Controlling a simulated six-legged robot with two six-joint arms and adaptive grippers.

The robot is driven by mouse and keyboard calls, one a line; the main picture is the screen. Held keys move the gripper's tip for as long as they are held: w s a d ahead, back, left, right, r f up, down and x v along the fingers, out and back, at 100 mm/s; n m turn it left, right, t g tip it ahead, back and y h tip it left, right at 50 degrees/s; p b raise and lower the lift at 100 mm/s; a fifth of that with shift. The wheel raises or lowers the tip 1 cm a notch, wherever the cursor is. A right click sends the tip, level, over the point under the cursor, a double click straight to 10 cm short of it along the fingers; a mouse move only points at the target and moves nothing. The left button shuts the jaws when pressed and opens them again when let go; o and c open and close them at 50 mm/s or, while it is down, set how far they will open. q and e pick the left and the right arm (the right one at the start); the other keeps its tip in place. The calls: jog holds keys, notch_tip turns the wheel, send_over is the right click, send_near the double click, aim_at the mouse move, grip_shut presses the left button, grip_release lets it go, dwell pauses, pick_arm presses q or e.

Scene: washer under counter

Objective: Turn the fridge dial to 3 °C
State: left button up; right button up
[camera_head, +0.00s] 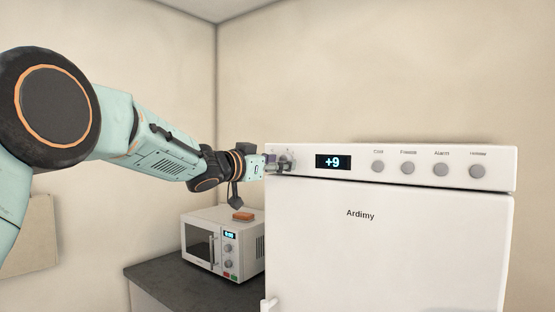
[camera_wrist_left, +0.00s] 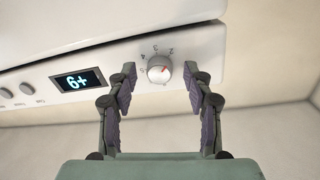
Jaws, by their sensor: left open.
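The white fridge (camera_head: 400,250) has a control panel with a display (camera_head: 333,162) reading +9. The display also shows, upside down, in the left wrist view (camera_wrist_left: 78,81). The small silver dial (camera_wrist_left: 159,69) has a red pointer mark and numbers printed around it. In the head view my left gripper (camera_head: 281,164) is at the panel's left end and mostly hides the dial. In the wrist view its open fingers stand on either side of the dial, with gaps; I cannot tell how far in front of it they are. My right gripper is not in view.
Several round grey buttons (camera_head: 408,169) line the panel right of the display. A white microwave (camera_head: 205,245) with an orange-brown block (camera_head: 243,216) on top stands on the dark counter (camera_head: 160,275), left of the fridge and below my left arm.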

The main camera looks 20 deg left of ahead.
pick_arm(q)
jog(key=shift+w+f, duration=0.2)
jog(key=shift+w, duration=0.35)
jog(key=shift+s+d+r, duration=0.1)
jog(key=shift+s+r, duration=0.4)
jog(key=shift+s, duration=0.35)
jog(key=shift+c, duration=1.1)
jog(key=shift+w+f, duration=0.4)
jog(key=shift+w, duration=0.25)
jog(key=c, duration=0.4)
jog(key=shift+s+r, duration=0.1)
grip_shut()
